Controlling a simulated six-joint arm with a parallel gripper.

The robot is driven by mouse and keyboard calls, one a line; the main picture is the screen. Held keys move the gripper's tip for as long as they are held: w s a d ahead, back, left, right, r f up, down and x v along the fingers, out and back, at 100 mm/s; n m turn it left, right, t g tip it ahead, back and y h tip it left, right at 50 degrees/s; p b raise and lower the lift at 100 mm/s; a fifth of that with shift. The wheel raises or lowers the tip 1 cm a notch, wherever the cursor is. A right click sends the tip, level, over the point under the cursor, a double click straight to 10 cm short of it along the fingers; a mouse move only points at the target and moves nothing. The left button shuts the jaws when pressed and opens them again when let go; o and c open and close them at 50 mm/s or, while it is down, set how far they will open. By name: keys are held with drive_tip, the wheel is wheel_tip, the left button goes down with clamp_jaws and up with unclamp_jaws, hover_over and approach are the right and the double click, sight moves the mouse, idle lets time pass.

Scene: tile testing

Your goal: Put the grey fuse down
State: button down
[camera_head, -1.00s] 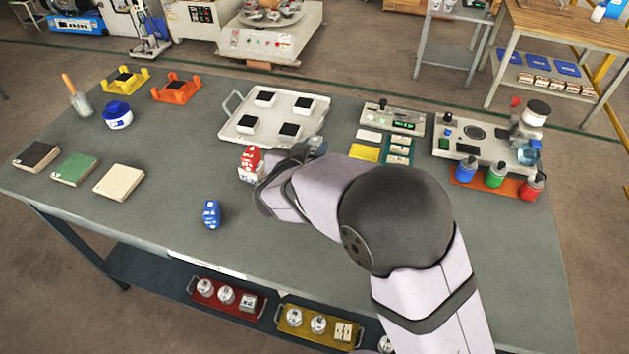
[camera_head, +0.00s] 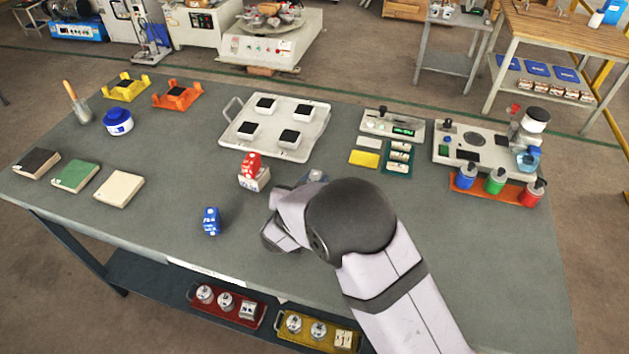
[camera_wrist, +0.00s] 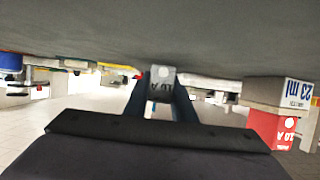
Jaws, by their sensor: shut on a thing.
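The grey fuse (camera_wrist: 162,79), with an "A" rating printed on it, is between the two fingers of my gripper (camera_wrist: 160,92) in the wrist view, which shows the scene upside down. My gripper is shut on it, close to the grey tabletop; I cannot tell whether the fuse touches it. In the head view my arm hides most of the gripper and fuse. A red fuse (camera_head: 251,163) stands on a white block (camera_head: 257,182) to the left of my gripper.
A white tray (camera_head: 272,132) with several black-topped blocks lies behind. A yellow pad (camera_head: 364,158) and a green rack (camera_head: 398,166) are at the right, beside test devices (camera_head: 393,125). Coloured bottles stand in an orange holder (camera_head: 513,190). The table's front middle is clear.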

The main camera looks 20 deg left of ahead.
drive_tip(key=shift+f, duration=0.2)
drive_tip(key=shift+f, duration=0.1)
drive_tip(key=c, duration=1.5)
unclamp_jaws()
drive_tip(key=shift+s+r, duration=0.3)
drive_tip(key=shift+s, duration=0.1)
drive_tip(key=b+v, duration=0.1)
drive_tip(key=v, duration=1)
drive_tip(key=shift+s, duration=0.1)
